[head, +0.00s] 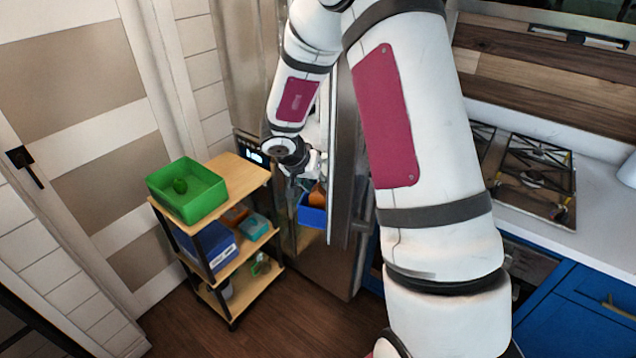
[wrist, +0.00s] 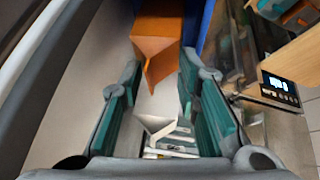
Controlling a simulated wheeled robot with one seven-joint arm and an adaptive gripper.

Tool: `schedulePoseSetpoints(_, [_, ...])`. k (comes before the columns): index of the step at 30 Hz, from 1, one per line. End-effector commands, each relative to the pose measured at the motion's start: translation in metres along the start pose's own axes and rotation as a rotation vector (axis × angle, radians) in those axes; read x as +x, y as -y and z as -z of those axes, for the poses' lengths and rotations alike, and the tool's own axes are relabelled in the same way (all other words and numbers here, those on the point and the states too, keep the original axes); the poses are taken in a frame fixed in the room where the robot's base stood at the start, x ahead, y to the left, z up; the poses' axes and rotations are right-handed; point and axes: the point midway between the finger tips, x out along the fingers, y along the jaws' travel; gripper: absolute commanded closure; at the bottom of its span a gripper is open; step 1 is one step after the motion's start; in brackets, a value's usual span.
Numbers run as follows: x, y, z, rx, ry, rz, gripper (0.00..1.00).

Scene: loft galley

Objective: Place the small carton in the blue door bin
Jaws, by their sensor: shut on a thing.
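The bin's blue wall also shows at the top of the wrist view (wrist: 206,22).
The fridge door (head: 344,170) stands open right of my gripper. Left is a wooden shelf cart (head: 240,170) with a green tray (head: 190,205) on top and a dark blue bin (head: 208,248) below. A gas hob (head: 532,175) is at the right.

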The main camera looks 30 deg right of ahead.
Motion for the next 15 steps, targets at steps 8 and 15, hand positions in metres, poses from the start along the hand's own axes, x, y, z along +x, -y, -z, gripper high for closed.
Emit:
schedulePoseSetpoints(8, [0.0018,-0.0023,-0.0004,0.002,-0.002,0.0,1.0])
schedulePoseSetpoints(15, [0.0031,-0.0023,-0.0014,0.002,-0.002,-0.001,0.49])
